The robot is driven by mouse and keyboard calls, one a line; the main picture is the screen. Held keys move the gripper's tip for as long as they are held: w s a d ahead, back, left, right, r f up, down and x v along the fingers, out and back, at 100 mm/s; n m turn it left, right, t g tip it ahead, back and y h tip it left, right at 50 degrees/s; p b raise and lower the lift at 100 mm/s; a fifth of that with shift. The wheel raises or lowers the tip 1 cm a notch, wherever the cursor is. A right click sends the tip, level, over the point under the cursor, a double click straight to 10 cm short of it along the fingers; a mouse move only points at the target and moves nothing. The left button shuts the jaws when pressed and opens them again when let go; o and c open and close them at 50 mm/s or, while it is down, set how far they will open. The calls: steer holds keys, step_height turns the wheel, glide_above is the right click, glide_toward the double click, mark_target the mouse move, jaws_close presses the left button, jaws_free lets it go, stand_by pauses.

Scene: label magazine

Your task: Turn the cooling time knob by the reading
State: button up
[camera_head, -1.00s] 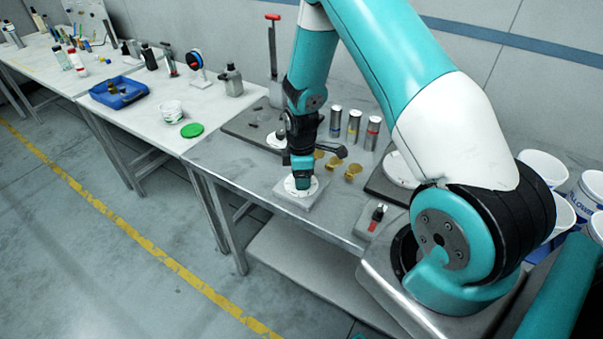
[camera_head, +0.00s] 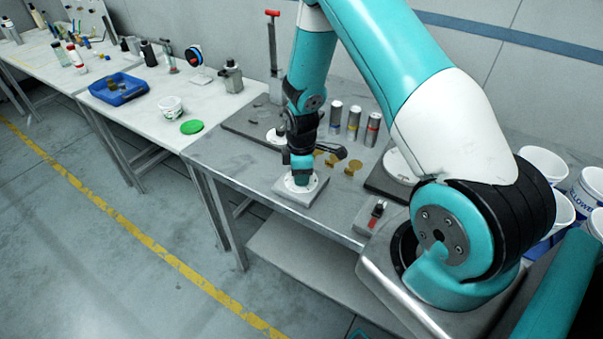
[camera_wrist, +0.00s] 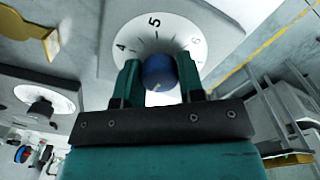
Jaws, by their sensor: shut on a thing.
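The cooling time knob is a blue round knob (camera_wrist: 159,71) in the middle of a white dial plate (camera_wrist: 190,32) with black numbers; 4, 5 and 6 show in the wrist view. A small light mark shows on the knob's near side. My gripper (camera_wrist: 157,84) is shut on the knob, one finger on each side. In the head view my gripper (camera_head: 301,178) points down at the dial on its grey base (camera_head: 290,197) at the table's front edge; the knob is hidden there. The rest of the dial is hidden by the gripper in the wrist view.
A second white dial (camera_wrist: 45,98) sits on a dark plate. Brass pieces (camera_head: 352,168) and silver cylinders (camera_head: 353,122) stand behind my gripper. A red-and-black switch (camera_head: 377,210) is to its right. The bench (camera_head: 225,160) is clear to the left.

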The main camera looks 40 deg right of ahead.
steer(key=m+b, duration=0.1)
steer(key=m, duration=0.2)
steer(key=shift+f+m+b, duration=0.1)
steer(key=shift+m+b, duration=0.2)
steer(key=m+b, duration=0.1)
steer(key=m, duration=0.2)
steer(key=shift+m, duration=0.3)
steer(key=m+b, duration=0.2)
steer(key=m, duration=0.5)
steer(key=m+b, duration=0.1)
steer(key=m, duration=0.3)
steer(key=shift+m, duration=0.4)
steer(key=m, duration=0.4)
steer(key=shift+b, duration=0.35)
steer(key=shift+m, duration=0.4)
steer(key=o, duration=0.9)
